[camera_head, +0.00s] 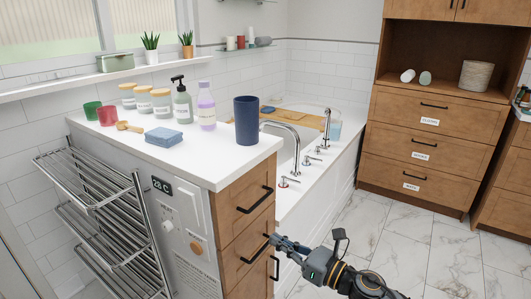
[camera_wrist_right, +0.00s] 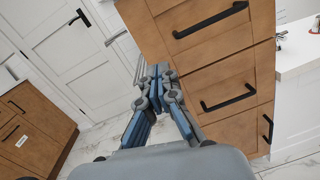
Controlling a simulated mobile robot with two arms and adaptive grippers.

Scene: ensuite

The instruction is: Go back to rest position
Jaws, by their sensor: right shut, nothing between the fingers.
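My right gripper (camera_head: 273,241) is in the lower middle of the head view, in front of the wooden drawers (camera_head: 232,222) of the white-topped cabinet. Its fingers are together and empty. In the right wrist view the gripper (camera_wrist_right: 157,72) shows shut, with its fingertips close to the drawer fronts (camera_wrist_right: 220,70). The black drawer handles (camera_wrist_right: 229,97) show to the right of the fingers there. I cannot tell whether the fingertips touch the cabinet. All the drawers in view look closed. My left gripper is in neither view.
The countertop (camera_head: 215,171) holds a blue cup (camera_head: 247,120), bottles, jars and a blue sponge (camera_head: 163,136). A metal rack (camera_head: 100,205) stands at the left. The bathtub (camera_head: 320,165) is behind the cabinet. The marble floor (camera_head: 400,240) at the right is clear.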

